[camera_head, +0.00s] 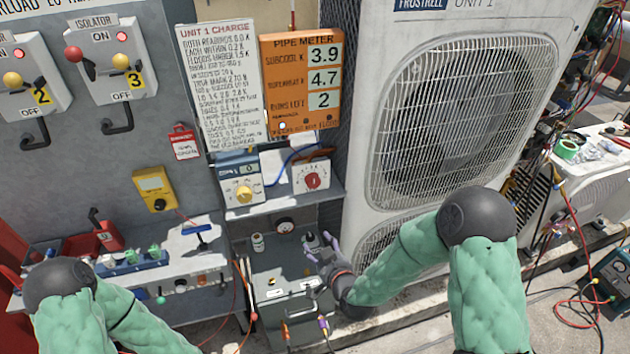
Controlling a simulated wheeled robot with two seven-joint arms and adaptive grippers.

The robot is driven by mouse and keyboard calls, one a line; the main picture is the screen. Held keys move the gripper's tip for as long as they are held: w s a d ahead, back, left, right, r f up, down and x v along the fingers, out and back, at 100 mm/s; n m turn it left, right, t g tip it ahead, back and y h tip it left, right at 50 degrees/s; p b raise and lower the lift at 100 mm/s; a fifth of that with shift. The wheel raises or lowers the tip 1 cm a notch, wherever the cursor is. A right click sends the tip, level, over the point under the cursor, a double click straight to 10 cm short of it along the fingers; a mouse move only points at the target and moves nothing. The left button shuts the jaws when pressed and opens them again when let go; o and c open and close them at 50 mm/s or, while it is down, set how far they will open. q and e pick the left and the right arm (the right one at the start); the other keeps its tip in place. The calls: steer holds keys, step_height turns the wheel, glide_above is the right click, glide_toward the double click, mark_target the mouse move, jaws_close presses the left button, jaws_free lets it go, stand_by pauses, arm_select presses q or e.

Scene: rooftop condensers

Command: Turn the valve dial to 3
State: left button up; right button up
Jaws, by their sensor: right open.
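A white box with a red dial (312,180) and marks around it sits on a small grey shelf under the orange pipe meter. To its left on the shelf is a blue and white unit with a yellow knob (243,193) and a small display. I cannot tell which of them is called the valve dial, and the pointer settings are too small to read. My right gripper (318,247) is open and empty, below the shelf and the red dial, over a grey case, touching neither knob. My left arm shows at the lower left, but its gripper is out of view.
The orange pipe meter (302,80) reads 3.9, 4.7 and 2. A text sheet (221,85) hangs beside it. The grey case (283,295) stands below the shelf. The large condenser (465,110) bounds the right. A bench (185,268) with tools and cables is at left.

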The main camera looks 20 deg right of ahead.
mark_target(314, 185)
step_height(314, 185, up, 13)
steer(key=w+d+t+h+p, duration=0.1)
steer(key=d+t+p, duration=0.1)
steer(key=t, duration=0.2)
steer(key=w+b, duration=0.1)
steer(key=w, duration=1)
steer(key=shift+f+b, duration=0.15)
steer(key=shift+b, duration=0.2)
steer(key=shift+s, duration=0.1)
steer(key=c, duration=1.1)
